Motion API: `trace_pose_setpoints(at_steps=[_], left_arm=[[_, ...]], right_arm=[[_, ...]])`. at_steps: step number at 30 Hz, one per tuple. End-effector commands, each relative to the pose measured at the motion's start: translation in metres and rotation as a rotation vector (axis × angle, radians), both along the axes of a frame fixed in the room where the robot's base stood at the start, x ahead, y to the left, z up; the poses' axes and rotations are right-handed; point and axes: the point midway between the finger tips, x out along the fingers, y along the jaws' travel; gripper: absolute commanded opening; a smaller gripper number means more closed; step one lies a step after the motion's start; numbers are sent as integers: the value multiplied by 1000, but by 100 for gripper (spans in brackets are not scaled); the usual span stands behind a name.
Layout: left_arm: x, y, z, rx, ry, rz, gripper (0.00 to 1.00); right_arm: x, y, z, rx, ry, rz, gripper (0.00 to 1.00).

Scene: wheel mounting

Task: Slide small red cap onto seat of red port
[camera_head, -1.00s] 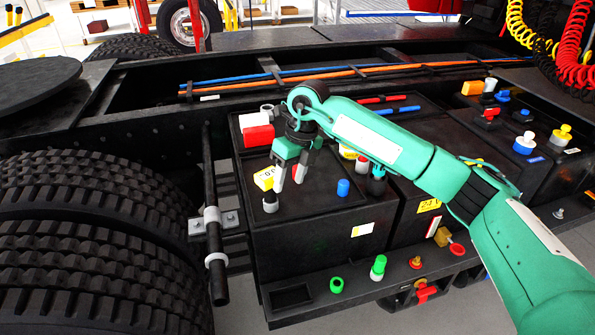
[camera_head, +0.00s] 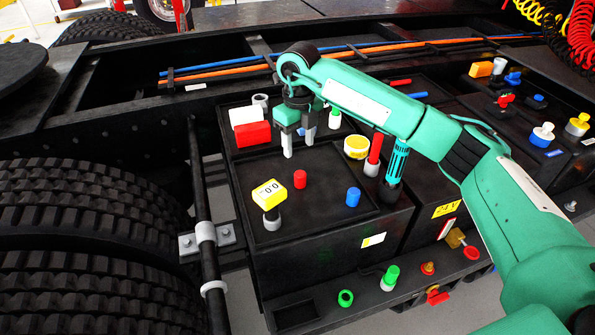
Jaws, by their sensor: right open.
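A small red cap (camera_head: 300,179) stands upright on top of the black box (camera_head: 330,225), clear of the gripper. My right gripper (camera_head: 299,148) hangs above and behind it in the picture, fingers pointing down, open with nothing between them. A red ring-like port (camera_head: 472,252) is on the lower front ledge at the right, beside a small yellowish flap; I take it as the red port, though its seat is too small to make out. My left gripper is not in view.
A green ring (camera_head: 345,298) and a green cap (camera_head: 390,277) sit on the ledge. A large tyre (camera_head: 90,215) fills the left.

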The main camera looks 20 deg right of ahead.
Motion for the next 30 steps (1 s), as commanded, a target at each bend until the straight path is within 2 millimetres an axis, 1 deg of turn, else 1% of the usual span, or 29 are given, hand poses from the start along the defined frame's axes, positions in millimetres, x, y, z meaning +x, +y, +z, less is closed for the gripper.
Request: trace_pose_setpoints(at_steps=[1, 3, 6, 9, 11, 14, 17, 20, 22, 25, 30], left_arm=[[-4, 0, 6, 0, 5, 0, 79], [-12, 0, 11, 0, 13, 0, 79], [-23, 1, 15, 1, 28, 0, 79], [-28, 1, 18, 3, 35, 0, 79], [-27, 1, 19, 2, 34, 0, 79], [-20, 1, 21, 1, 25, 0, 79], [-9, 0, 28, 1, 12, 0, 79], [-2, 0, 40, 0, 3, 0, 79], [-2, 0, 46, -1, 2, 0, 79], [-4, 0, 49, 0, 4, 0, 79], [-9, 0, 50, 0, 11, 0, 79]], right_arm=[[-1, 0, -8, 0, 4, 0, 52], [-1, 0, -22, 0, 4, -1, 52], [-1, 0, -41, 1, 4, 0, 52], [0, -1, -56, 0, 2, 0, 52], [-1, -1, -61, 0, 1, 0, 52], [0, -1, -66, 0, 1, 0, 52], [0, -2, -72, 0, 1, 0, 52], [1, -5, -84, 1, 4, -1, 52], [2, -7, -94, 0, 3, -1, 52], [2, -7, -108, 1, 3, 1, 52], [3, -7, -118, 0, 0, 1, 52]])
